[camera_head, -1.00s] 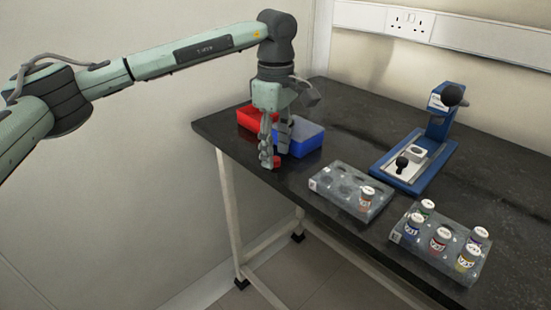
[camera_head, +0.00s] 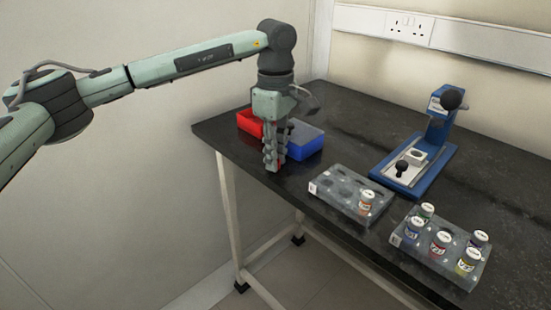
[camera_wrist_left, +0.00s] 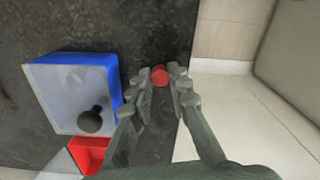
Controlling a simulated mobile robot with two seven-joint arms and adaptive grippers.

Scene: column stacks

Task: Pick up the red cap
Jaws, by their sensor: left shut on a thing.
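The red cap (camera_wrist_left: 160,75) shows in the left wrist view between my left gripper's fingertips (camera_wrist_left: 159,78). In the head view my left gripper (camera_head: 273,162) points straight down at the near left edge of the dark bench, and its fingers are shut on the cap. There the fingers hide nearly all of the cap. The cap is near the bench top; I cannot tell whether it touches it. My right gripper is not in view.
A red bin (camera_head: 249,123) and a blue bin (camera_head: 308,142) stand close behind the gripper. To the right are a rack (camera_head: 333,188) with one vial, a rack (camera_head: 408,241) with several vials, and a blue press (camera_head: 437,160). The bench edge (camera_head: 224,149) is close on the left.

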